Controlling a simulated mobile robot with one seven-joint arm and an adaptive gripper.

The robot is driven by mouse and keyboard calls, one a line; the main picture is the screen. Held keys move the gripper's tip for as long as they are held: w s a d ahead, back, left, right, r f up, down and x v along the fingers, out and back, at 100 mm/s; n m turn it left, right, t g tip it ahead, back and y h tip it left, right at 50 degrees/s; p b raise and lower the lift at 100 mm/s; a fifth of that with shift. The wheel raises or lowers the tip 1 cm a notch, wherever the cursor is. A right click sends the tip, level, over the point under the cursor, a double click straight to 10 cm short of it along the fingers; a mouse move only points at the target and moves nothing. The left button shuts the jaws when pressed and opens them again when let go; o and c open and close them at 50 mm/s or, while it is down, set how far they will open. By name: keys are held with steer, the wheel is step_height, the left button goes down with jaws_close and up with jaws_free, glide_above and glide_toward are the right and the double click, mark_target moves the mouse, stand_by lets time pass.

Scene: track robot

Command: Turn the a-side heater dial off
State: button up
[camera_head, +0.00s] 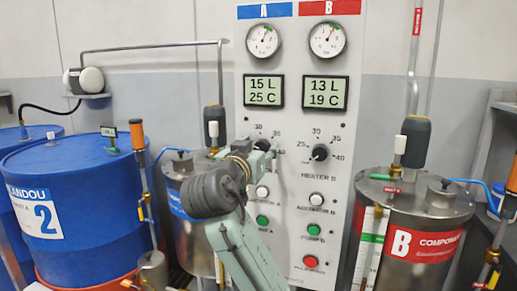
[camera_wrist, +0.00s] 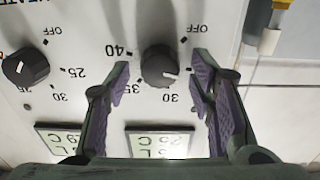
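The a-side heater dial (camera_wrist: 158,66) is a round black knob on the white panel, in the middle of the upside-down wrist view. Its white mark points down and right, about between 25 and 30. OFF is printed above it to the right. My gripper (camera_wrist: 160,74) is open, with one purple-padded finger on each side of the dial and a visible gap to each. In the head view my gripper (camera_head: 252,150) is at the panel below the A display and largely hides this dial.
The b-side heater dial (camera_wrist: 25,66) is close by on the left in the wrist view; it also shows in the head view (camera_head: 320,152). Buttons, including a red one (camera_head: 310,262), sit below. A blue drum (camera_head: 75,240) and steel tank B (camera_head: 420,205) flank the panel.

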steer(key=c, duration=1.1)
steer(key=shift+n, duration=0.4)
steer(key=n, duration=0.5)
steer(key=shift+a, duration=0.1)
steer(key=n+p, duration=0.1)
steer(key=n, duration=0.5)
steer(key=shift+a, duration=0.1)
steer(key=o, duration=1.2)
